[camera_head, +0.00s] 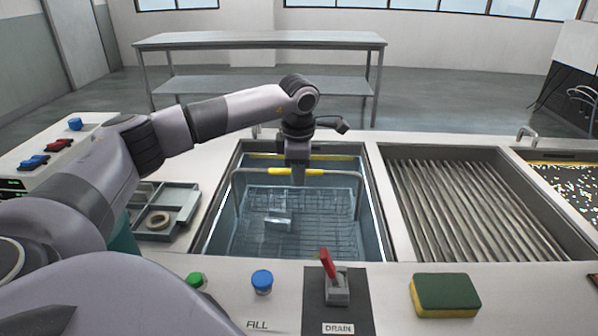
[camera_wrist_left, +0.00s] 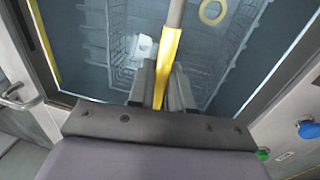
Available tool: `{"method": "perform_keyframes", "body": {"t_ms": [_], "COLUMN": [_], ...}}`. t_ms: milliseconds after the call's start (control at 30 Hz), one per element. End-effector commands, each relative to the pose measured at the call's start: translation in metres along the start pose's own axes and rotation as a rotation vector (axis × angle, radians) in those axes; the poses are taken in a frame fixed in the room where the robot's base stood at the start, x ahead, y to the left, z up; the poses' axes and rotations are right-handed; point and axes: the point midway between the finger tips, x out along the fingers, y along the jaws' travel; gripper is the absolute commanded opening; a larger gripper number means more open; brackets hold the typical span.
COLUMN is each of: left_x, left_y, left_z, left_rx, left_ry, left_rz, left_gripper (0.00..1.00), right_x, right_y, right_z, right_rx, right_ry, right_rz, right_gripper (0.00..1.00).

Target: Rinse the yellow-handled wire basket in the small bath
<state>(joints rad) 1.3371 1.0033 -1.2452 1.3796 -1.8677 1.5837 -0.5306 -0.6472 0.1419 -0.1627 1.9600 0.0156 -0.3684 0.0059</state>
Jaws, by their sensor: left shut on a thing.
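The wire basket (camera_head: 335,205) stands low inside the water-filled bath (camera_head: 382,225), with its tall wire bail rising above. My left gripper (camera_head: 298,178) is over the bath, shut on the basket's yellow handle (camera_head: 320,172). In the left wrist view, the yellow handle (camera_wrist_left: 169,55) runs between the two fingers. A small pale block (camera_head: 278,222) lies in the basket; it also shows in the left wrist view (camera_wrist_left: 143,46). Whether the basket touches the bath floor is hard to tell. My right gripper is not in view.
A ribbed-floor basin (camera_head: 470,205) adjoins on the right, then a bed of speckled pieces (camera_head: 575,185). In front are a blue FILL knob (camera_head: 262,281), a red DRAIN lever (camera_head: 329,265) and a sponge (camera_head: 444,295). A grey tray (camera_head: 183,207) holds a tape roll.

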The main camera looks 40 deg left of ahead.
Motion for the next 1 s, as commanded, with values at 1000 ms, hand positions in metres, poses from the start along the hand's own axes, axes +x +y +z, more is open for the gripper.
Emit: {"method": "perform_keyframes", "body": {"t_ms": [1000], "left_x": [-0.076], "left_y": [0.014], "left_z": [0.001], "left_rx": [0.0], "left_ry": [-0.005], "left_rz": [0.004], "left_gripper": [0.0], "right_x": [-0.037], "right_y": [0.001], "right_z": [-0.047], "right_rx": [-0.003], "right_ry": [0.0], "right_rz": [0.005], "right_gripper": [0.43]}}
